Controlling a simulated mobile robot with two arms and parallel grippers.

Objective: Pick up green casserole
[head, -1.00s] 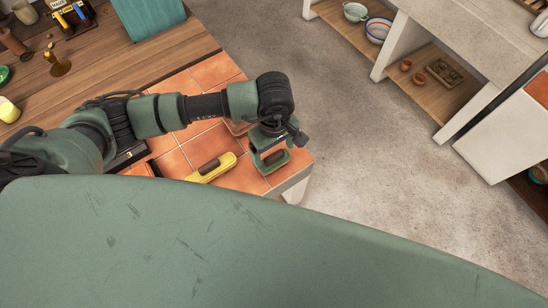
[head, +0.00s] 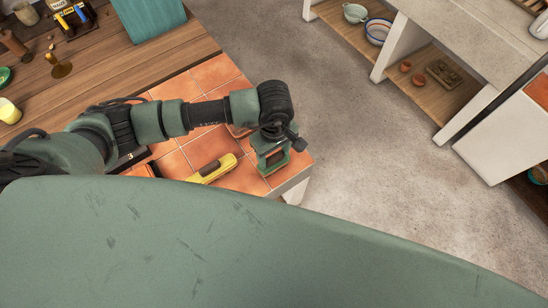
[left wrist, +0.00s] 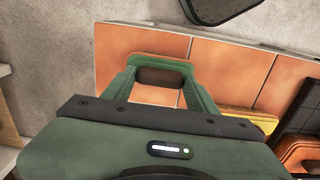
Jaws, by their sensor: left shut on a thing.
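The green casserole (left wrist: 160,59) is small in view, with a dark brown part in its middle. It lies at the right end of the orange tiled counter top (head: 215,68). My left gripper (head: 271,156) is over it in the head view. In the left wrist view its two green fingers stand on either side of the brown part, shut on the casserole. The gripper hides much of the casserole in the head view. I cannot tell whether it is clear of the tiles. My right gripper is not in view.
A yellow piece with a brown part (head: 212,169) lies on the tiles left of the gripper. A black tray-like thing (head: 130,157) is further left, partly behind my arm. The counter's edge is close on the right. Open floor (head: 350,150) lies beyond.

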